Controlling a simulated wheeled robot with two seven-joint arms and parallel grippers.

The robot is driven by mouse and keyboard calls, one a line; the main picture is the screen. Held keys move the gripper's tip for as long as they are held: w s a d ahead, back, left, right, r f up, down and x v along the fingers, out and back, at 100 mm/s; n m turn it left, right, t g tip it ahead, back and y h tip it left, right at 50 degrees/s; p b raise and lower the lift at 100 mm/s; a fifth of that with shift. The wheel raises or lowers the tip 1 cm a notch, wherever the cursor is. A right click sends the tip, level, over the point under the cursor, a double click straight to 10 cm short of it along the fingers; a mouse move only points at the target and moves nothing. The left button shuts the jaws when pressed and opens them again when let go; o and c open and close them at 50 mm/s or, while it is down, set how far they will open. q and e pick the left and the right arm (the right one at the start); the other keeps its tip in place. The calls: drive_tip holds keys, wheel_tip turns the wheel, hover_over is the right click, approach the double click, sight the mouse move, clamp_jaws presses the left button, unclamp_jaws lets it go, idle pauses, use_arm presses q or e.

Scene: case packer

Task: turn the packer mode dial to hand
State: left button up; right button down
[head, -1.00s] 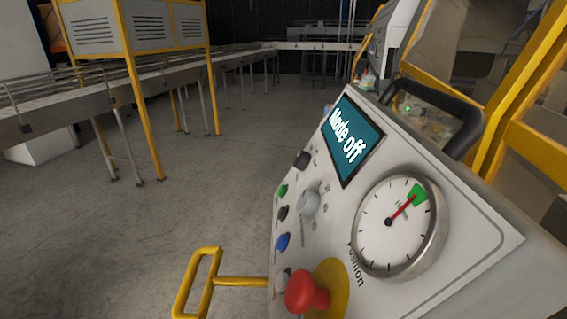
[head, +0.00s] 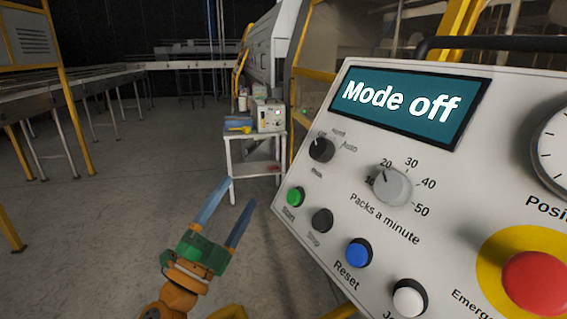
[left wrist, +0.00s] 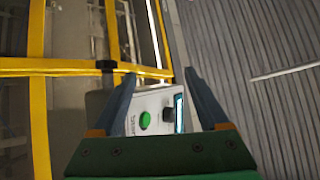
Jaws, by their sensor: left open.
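The packer panel (head: 300,214) fills the right of the head view, and its screen (head: 411,104) reads "Mode off". The black mode dial (head: 321,149) is at the panel's upper left, below the screen, with small labels around it; "Auto" can be made out, the others are hard to read. My left gripper (head: 226,202) is open and empty, left of the panel and apart from it. In the left wrist view the panel's edge, with a green button (left wrist: 145,120) and a dark knob, shows between my open fingers (left wrist: 164,92). My right gripper is not in view.
A grey packs-a-minute knob (head: 391,186), green, black, blue and white buttons, and a red emergency stop (head: 535,283) are close to the dial. A small table (head: 254,155) with a device stands behind. Conveyors (head: 60,100) run at the left. The floor between is clear.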

use_arm(q)
drive_tip(key=s+d+r+m+g+h, duration=0.3)
drive_tip(key=s+d+r+m+h, duration=0.15)
drive_tip(key=r+m+h, duration=0.3)
drive_tip(key=m+g+y+b, duration=0.1)
drive_tip(key=m+g+y, duration=0.45)
drive_tip(key=m, duration=1.15)
approach(316, 152)
drive_tip(key=w+g+h, duration=0.1)
drive_tip(key=p+x, duration=0.1)
drive_tip(key=x, duration=0.1)
drive_tip(key=p+x, duration=0.1)
drive_tip(key=x, duration=0.1)
drive_tip(key=p+x, duration=0.1)
drive_tip(key=x, duration=0.1)
drive_tip(key=shift+w+d+r+p, duration=0.2)
drive_tip(key=shift+w+r+p, duration=0.05)
drive_tip(key=shift+r+p, duration=0.05)
drive_tip(key=shift+w+d+f, duration=0.25)
drive_tip(key=shift+w+d, duration=0.05)
drive_tip(key=shift+w, duration=0.05)
drive_tip(key=shift+s, duration=0.1)
drive_tip(key=shift+c, duration=0.2)
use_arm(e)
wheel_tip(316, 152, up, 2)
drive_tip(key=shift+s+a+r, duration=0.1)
use_arm(q)
drive_tip(key=shift+a, duration=0.1)
clamp_jaws()
